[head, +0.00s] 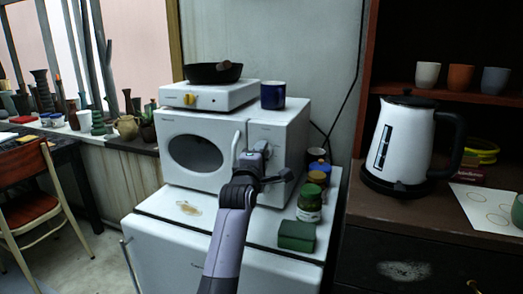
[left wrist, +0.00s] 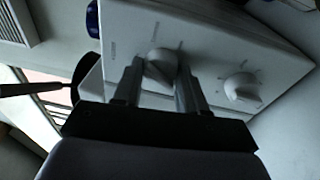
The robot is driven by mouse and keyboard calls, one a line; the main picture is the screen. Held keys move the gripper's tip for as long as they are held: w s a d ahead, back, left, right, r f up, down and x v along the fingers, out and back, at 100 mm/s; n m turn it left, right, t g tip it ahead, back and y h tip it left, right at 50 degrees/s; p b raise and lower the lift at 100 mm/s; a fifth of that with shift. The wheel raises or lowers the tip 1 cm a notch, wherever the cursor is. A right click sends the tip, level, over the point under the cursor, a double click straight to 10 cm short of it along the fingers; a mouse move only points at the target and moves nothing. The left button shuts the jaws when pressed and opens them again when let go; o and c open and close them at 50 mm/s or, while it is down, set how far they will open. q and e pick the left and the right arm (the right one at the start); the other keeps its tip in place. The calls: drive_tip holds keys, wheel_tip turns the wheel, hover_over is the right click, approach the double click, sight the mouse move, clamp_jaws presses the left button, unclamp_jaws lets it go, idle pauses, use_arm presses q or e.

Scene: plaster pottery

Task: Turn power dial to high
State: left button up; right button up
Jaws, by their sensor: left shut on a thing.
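The white microwave (head: 178,128) stands on a white fridge, and its control panel is at the right of its door. My left gripper (head: 262,150) is at this panel and hides the dials in the head view. In the left wrist view, two white dials show on the panel. The fingers of my left gripper (left wrist: 157,78) are shut on the upper dial (left wrist: 162,62), one on each side. The other dial (left wrist: 243,90) is free. The labels are too small to read, so I cannot tell which setting the held dial points to. My right gripper is not in view.
A hotplate (head: 210,96) with a black pan (head: 212,73) and a blue mug (head: 273,96) stand on the microwave. Jars (head: 309,205) and a green box (head: 296,236) are to the right on the fridge top (head: 170,210). A kettle (head: 402,145) stands farther right.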

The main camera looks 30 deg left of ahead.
use_arm(q)
drive_tip(key=shift+a+r+m+h+p, duration=0.1)
drive_tip(key=shift+m+h+p, duration=0.9)
drive_tip(key=shift+m, duration=4.35)
drive_tip(key=shift+r+m+h+p, duration=0.2)
drive_tip(key=shift+m+p, duration=1.45)
drive_tip(key=shift+m, duration=3.75)
drive_tip(key=shift+a+m+h+p, duration=0.1)
drive_tip(key=shift+m+h+p, duration=0.95)
drive_tip(key=shift+m, duration=4.3)
drive_tip(key=shift+y+p, duration=0.3)
drive_tip(key=shift+y, duration=0.05)
drive_tip(key=o, duration=1)
drive_tip(key=shift+o, duration=0.2)
drive_tip(key=shift+f, duration=0.1)
drive_tip(key=shift+d, duration=0.1)
